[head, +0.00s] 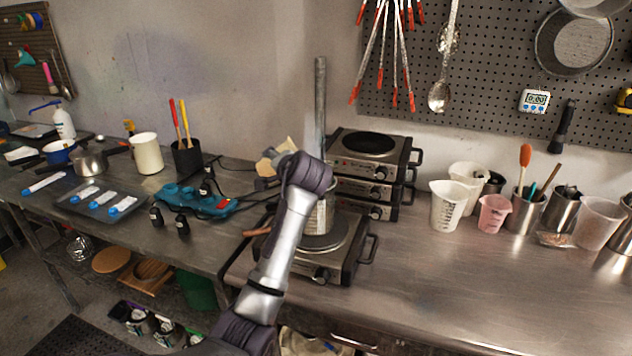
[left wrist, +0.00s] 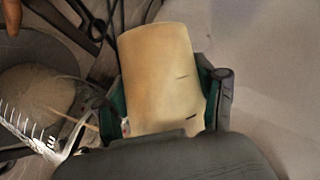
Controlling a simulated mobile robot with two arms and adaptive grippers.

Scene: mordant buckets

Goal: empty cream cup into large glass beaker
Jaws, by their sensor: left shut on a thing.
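The cream cup (left wrist: 160,65) is a pale yellow cylinder between the fingers of my left gripper (left wrist: 168,98), which is shut on it. In the head view my left gripper (head: 272,163) is partly hidden by its wrist, and only parts of the cup (head: 287,146) show. The cup looks tilted, but its mouth and contents cannot be made out. The large glass beaker (head: 321,217) stands on the front hot plate, just below and right of my gripper, partly hidden by my arm. Its graduation marks (left wrist: 28,125) show at the left wrist view's left, beside the cup. My right gripper is out of view.
The front hot plate (head: 348,250) stands before a stack of hot plates (head: 372,165). White measuring beakers (head: 447,208), a pink beaker (head: 494,214) and metal cups stand at right. A cream container (head: 146,153) stands at left. The steel counter (head: 480,285) is clear at front right.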

